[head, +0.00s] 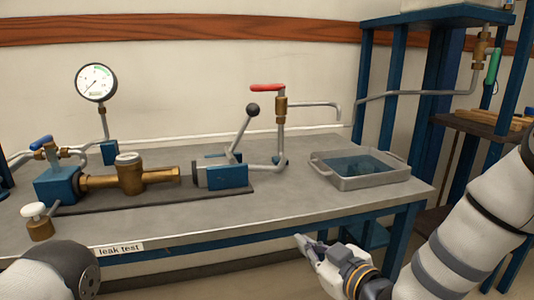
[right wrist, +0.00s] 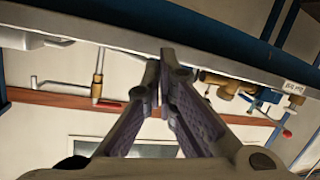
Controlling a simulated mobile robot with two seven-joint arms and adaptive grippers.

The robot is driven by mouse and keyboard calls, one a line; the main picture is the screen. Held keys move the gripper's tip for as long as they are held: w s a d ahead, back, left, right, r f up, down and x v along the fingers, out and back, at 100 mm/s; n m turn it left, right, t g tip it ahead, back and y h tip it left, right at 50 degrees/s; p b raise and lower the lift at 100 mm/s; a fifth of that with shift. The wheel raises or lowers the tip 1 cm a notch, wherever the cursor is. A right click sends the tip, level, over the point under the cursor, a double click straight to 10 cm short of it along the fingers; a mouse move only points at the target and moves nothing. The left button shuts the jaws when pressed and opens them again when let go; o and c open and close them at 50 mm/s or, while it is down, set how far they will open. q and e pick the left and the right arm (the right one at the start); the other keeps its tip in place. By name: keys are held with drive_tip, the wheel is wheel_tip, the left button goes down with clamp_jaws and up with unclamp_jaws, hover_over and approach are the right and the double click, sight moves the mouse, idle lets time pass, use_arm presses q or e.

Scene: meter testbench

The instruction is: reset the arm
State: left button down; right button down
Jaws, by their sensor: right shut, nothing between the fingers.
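My right arm (head: 470,240) comes in from the right in the head view. Its gripper (head: 305,243) is at the front of the bench, low by the front edge and apart from the things on top. In the right wrist view the two fingers (right wrist: 166,75) meet at the tips, with nothing between them. A part of my left arm (head: 50,270) shows at the lower left of the head view. The left gripper itself is out of view.
The grey bench (head: 290,205) bears a brass meter (head: 130,175) in a blue clamp, a pressure gauge (head: 96,82), a red-handled valve (head: 267,88), a black-knobbed lever (head: 252,110) and a tray of water (head: 360,182). A blue rack (head: 390,90) stands at the right.

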drive_tip(key=s+d+f+m+g+h, duration=0.25)
drive_tip(key=s+d+f+g, duration=0.2)
drive_tip(key=s+f, duration=0.7)
drive_tip(key=s+d+f+m+g+h, duration=0.25)
drive_tip(key=s+f+g, duration=0.25)
drive_tip(key=s+f, duration=0.7)
drive_tip(key=s+d+m+g+h, duration=0.1)
drive_tip(key=s+d+m+g, duration=0.1)
drive_tip(key=s, duration=1)
drive_tip(key=s+d+m+g+h, duration=0.1)
drive_tip(key=s+d+g, duration=0.4)
drive_tip(key=s, duration=0.7)
drive_tip(key=shift+s+f+m+p, duration=0.35)
drive_tip(key=shift+f+m, duration=0.1)
drive_tip(key=shift+m, duration=0.15)
